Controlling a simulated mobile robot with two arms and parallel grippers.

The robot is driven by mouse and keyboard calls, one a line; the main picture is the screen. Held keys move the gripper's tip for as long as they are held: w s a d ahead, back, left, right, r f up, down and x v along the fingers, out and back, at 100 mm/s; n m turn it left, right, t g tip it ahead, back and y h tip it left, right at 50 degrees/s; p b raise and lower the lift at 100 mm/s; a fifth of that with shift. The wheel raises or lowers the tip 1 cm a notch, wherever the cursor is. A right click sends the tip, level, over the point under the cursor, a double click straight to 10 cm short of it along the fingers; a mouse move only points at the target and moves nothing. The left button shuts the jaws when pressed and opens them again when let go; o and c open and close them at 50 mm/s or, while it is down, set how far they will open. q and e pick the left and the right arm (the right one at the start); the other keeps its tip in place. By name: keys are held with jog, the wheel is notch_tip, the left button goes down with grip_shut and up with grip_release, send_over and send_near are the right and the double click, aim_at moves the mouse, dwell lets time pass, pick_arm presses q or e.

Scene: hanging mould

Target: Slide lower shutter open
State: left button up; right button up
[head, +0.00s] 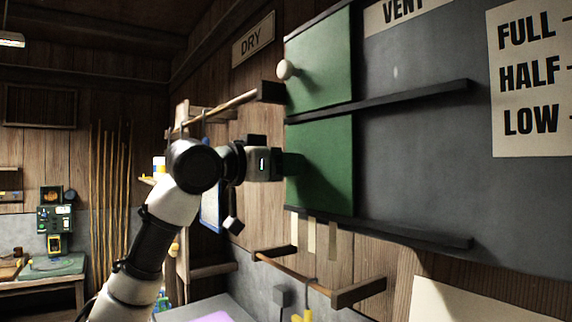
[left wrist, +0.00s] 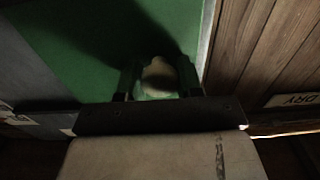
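The lower shutter (head: 327,170) is a green panel at the left end of its track, directly below the upper green shutter (head: 322,60). My left gripper (head: 290,163) is at the lower shutter's left part in the head view, hiding its knob there. In the left wrist view a pale round knob (left wrist: 158,76) sits between the two fingers of my left gripper (left wrist: 158,85), against the green panel. One finger is on each side of it. I cannot tell whether they press on it. My right gripper is not in view.
Dark rails (head: 390,100) run above and below the lower shutter, with bare dark grey board (head: 410,155) to its right. The upper shutter's knob (head: 285,69) sticks out above my gripper. A wooden bar (head: 295,272) juts out below, and another (head: 225,107) at upper left.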

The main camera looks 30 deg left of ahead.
aim_at(376, 164)
pick_arm(q)
grip_shut()
jog(key=s+d, duration=0.2)
jog(key=d, duration=0.3)
jog(key=s+d, duration=0.2)
jog(key=d, duration=0.2)
jog(key=s+d, duration=0.2)
jog(key=d, duration=0.3)
jog(key=shift+d+p, duration=0.3)
jog(key=shift+p, duration=0.1)
jog(key=shift+f, duration=0.1)
jog(key=shift+o, duration=1.6)
grip_release()
jog(key=shift+o, duration=1)
jog(key=shift+d, duration=0.2)
